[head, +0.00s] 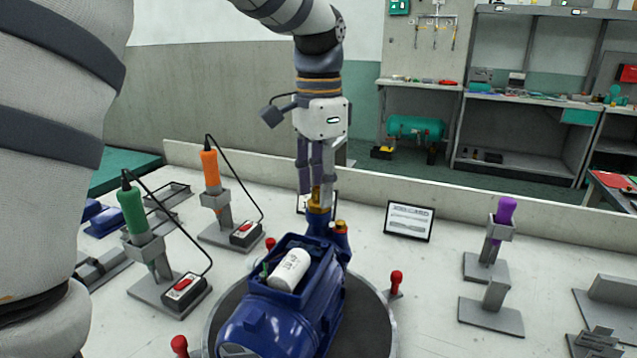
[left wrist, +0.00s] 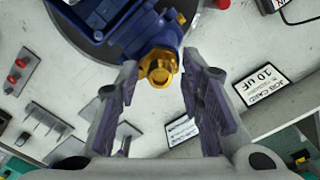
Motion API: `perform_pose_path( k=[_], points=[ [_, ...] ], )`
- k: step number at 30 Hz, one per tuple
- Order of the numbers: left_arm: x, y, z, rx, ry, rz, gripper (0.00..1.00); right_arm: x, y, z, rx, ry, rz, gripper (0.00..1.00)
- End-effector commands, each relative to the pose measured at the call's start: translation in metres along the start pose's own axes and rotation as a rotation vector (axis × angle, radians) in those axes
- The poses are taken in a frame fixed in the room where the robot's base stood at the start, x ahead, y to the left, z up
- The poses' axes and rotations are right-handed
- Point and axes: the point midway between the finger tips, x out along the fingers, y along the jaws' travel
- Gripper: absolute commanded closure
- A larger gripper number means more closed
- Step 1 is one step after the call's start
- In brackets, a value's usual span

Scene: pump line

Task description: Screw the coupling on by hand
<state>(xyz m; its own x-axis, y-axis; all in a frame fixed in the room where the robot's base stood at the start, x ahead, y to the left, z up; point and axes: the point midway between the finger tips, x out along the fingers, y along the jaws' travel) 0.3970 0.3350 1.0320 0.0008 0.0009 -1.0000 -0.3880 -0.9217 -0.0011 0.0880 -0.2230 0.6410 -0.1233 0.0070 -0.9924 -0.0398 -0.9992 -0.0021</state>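The blue pump (head: 315,300) sits on a round dark turntable (head: 375,325) with a white cylinder (head: 289,270) in its open top box. A brass coupling (head: 320,198) is at the pump's far end; its hexagonal face shows in the left wrist view (left wrist: 160,70). My left gripper (head: 316,188) points down over the coupling. Its fingers (left wrist: 160,78) are apart, one on each side of the coupling, with small gaps visible. How far the coupling is threaded on cannot be told. My right gripper is in neither view.
A green-handled tool (head: 133,212) and an orange-handled tool (head: 210,168) stand in holders at left, with cords to switch boxes. A purple-handled tool (head: 505,210) stands at right. A job card (head: 409,221) stands behind the pump. Red knobs (head: 396,280) ring the turntable.

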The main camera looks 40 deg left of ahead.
Motion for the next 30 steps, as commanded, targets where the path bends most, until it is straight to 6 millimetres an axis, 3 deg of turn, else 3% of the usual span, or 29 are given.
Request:
perform_pose_path(
  k=[3, 8, 13, 18, 25, 30],
  points=[
    [0.0, -0.0001, -0.0001, 0.001, 0.0, 0.0, 0.65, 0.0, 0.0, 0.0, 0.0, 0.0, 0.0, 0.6],
    [0.0, -0.0001, -0.0001, 0.002, 0.0, 0.0, 0.99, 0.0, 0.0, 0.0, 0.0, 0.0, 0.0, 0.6],
    [0.0001, -0.0001, -0.0001, 0.034, 0.001, 0.002, 1.0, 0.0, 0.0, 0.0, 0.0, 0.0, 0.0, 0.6],
    [0.0002, -0.0003, -0.0001, 0.299, 0.002, 0.0, 1.0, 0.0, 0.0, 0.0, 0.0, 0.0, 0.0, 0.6],
    [0.0002, -0.0004, -0.0001, 0.325, 0.002, 0.0, 1.0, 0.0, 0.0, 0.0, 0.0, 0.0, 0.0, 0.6],
    [0.0004, -0.0004, 0.0001, 0.592, 0.003, 0.001, 1.0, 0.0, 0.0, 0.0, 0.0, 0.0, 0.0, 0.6]
  ],
)
